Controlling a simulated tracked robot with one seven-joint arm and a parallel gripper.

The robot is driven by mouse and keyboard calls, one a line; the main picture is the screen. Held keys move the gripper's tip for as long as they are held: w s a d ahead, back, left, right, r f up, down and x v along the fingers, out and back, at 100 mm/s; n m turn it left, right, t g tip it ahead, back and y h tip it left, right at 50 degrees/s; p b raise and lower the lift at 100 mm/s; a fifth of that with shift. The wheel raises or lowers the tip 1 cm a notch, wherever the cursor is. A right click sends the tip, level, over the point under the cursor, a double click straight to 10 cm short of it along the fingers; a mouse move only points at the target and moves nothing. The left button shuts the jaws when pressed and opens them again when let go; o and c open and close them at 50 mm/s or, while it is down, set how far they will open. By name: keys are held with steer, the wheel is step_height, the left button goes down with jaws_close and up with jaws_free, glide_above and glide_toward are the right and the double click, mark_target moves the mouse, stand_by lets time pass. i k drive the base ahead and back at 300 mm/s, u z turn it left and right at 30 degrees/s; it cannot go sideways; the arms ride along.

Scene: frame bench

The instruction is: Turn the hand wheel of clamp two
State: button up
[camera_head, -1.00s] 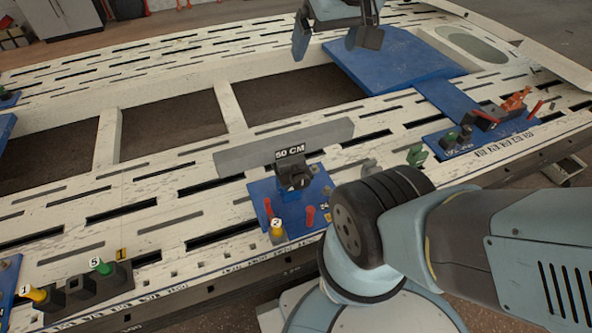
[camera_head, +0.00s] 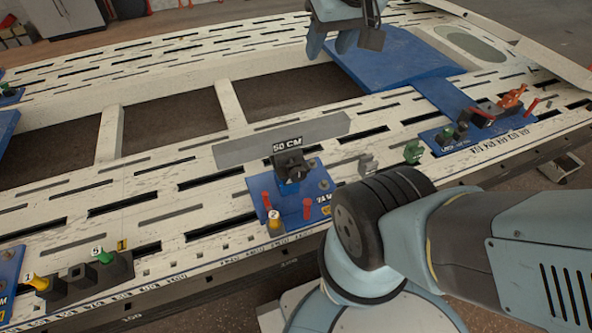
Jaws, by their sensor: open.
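A yellow knob marked 2 (camera_head: 275,222) stands at the front edge of a small blue plate (camera_head: 262,183) on the bench. The plate also carries a black clamp block (camera_head: 291,166) below the 50 CM label and two red upright handles, left (camera_head: 267,201) and right (camera_head: 307,208). I cannot tell which part is the hand wheel. My gripper (camera_head: 344,45) is open and empty at the top of the view, above the far part of the frame. It is well apart from the yellow knob, and its upper part is cut off by the picture edge.
A grey bar (camera_head: 240,150) stands behind the black block. Yellow knob 1 (camera_head: 37,281) and green knob 5 (camera_head: 101,254) are at the lower left. Another blue plate (camera_head: 437,137) with a red handle and an orange part (camera_head: 513,96) is at the right. My arm covers the lower right.

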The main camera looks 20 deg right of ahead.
mark_target(297, 175)
steer(key=u, duration=0.05)
steer(key=k, duration=0.4)
steer(key=u, duration=1.1)
steer(key=k, duration=1.45)
steer(key=z, duration=1.1)
steer(key=i, duration=1.05)
